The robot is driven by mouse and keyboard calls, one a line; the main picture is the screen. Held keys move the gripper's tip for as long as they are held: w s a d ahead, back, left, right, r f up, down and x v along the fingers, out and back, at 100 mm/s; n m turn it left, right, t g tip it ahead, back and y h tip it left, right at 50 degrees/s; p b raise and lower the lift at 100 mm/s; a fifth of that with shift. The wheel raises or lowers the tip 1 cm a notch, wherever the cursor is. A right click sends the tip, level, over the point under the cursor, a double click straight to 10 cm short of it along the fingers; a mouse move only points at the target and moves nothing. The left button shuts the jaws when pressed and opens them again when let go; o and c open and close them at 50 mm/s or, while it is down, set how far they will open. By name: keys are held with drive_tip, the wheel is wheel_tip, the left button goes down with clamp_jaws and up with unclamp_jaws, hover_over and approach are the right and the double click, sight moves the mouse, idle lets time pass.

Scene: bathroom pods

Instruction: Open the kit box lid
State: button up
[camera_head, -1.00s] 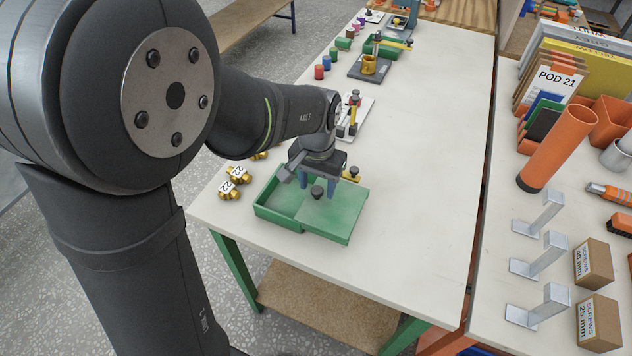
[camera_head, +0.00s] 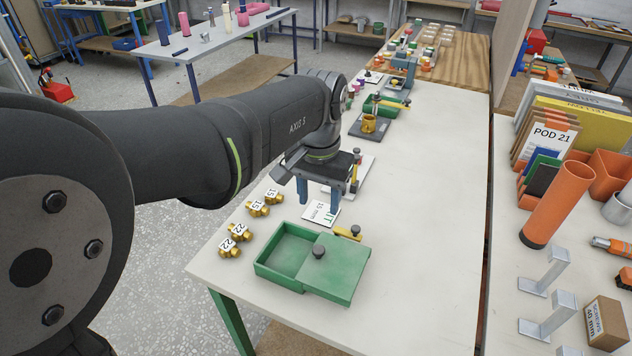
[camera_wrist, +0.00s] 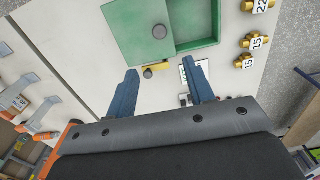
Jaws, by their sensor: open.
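The green kit box (camera_head: 278,258) stands on the near part of the white table. Its green lid (camera_head: 338,272) lies slid to the right, so the left part of the box is uncovered and looks empty. A dark round knob (camera_head: 319,251) stands on the lid. In the wrist view the lid (camera_wrist: 135,30), its knob (camera_wrist: 159,32) and the open box part (camera_wrist: 195,25) show at the top. My gripper (camera_head: 326,203) is open and empty, above the table behind the box, apart from the lid. Its two blue fingers also show in the wrist view (camera_wrist: 167,80).
Brass fittings labelled 22 (camera_head: 230,252) and 15 (camera_head: 258,208) lie left of the box. The table right of the box is clear. An orange tube (camera_head: 558,205) stands on the right bench.

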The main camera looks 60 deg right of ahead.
sight(316, 248)
drive_tip(key=shift+r, duration=1.6)
wheel_tip(316, 248, down, 18)
drive_tip(key=shift+r, duration=0.25)
wheel_tip(316, 248, up, 18)
drive_tip(key=shift+f, duration=0.25)
idle(0.4)
drive_tip(key=shift+f, duration=8.65)
drive_tip(key=shift+w+f, duration=0.1)
drive_tip(key=shift+w, duration=0.15)
